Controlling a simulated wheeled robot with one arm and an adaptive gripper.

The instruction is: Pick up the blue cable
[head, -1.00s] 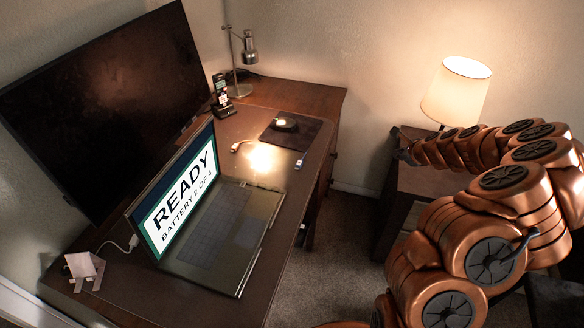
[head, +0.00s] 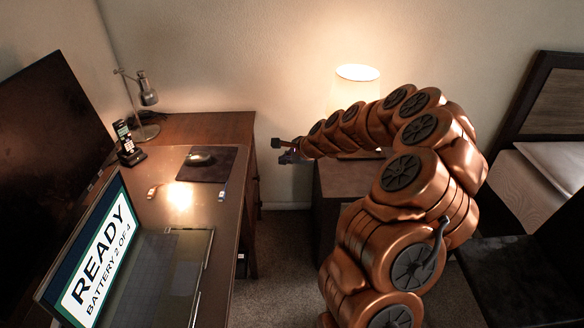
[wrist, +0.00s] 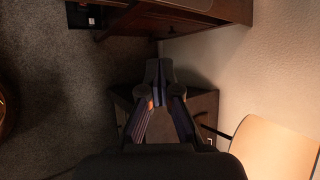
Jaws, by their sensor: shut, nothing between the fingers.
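A small blue piece (head: 222,191), perhaps the end of the blue cable, lies near the right edge of the desk, right of the bright light spot. It is too small to make out clearly, and no longer cable is visible. My gripper (head: 281,150) is in the air right of the desk, in front of the wall and left of the lit lamp, apart from the blue piece. In the wrist view my gripper (wrist: 159,76) has its fingertips together, with nothing between them. The blue piece is not in the wrist view.
A mouse (head: 200,158) sits on a dark pad (head: 215,172). An orange-and-white connector (head: 152,193) lies left of the light spot. The laptop (head: 98,245), monitor (head: 45,150), phone (head: 126,145) and desk lamp (head: 147,98) stand on the desk. A nightstand (head: 335,190) is below my arm.

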